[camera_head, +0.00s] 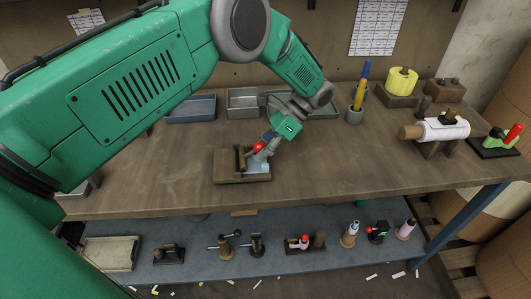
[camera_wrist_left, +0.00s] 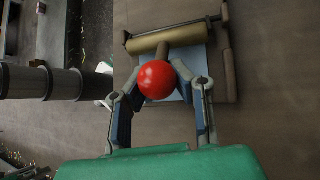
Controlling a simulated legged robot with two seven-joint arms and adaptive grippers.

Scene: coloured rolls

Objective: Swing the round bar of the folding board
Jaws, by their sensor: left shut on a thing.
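The folding board (camera_head: 228,172) is a brown wooden base near the front middle of the bench. It also shows in the wrist view (camera_wrist_left: 231,60), with a light blue sheet (camera_wrist_left: 200,64) on it. The round bar (camera_head: 240,158) is tan and lies across the board; in the wrist view (camera_wrist_left: 165,40) a short stem joins it to a red ball knob (camera_wrist_left: 157,80). The knob shows in the head view too (camera_head: 259,147). My left gripper (camera_head: 262,152) reaches down over the board and is shut on the knob, with a finger on each side. My right gripper is not seen.
Grey trays (camera_head: 242,102) stand behind the board. Several small tools lie on the lower shelf (camera_head: 200,260).

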